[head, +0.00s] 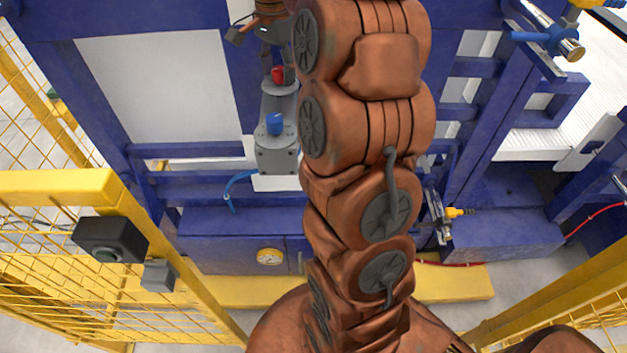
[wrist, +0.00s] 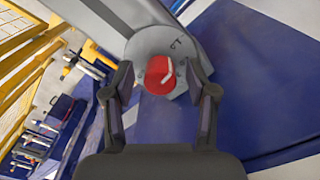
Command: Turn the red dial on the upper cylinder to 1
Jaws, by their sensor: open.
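The red dial (head: 278,75) sits on the grey upper cylinder (head: 279,88) in the head view, left of my arm. In the wrist view the red dial (wrist: 160,76) has a pale pointer bar across it and sits on the round grey plate (wrist: 150,45), which carries a dark mark at its upper right. My gripper (wrist: 163,80) is open, with one finger on each side of the red dial; I cannot tell whether either touches it. In the head view my gripper (head: 243,30) shows only partly at the top, above the red dial.
A blue dial (head: 275,123) sits on a lower grey cylinder (head: 277,158). Blue frame beams (head: 190,150) surround the cylinders. Yellow fencing (head: 60,190) with a black box (head: 108,240) stands at the left.

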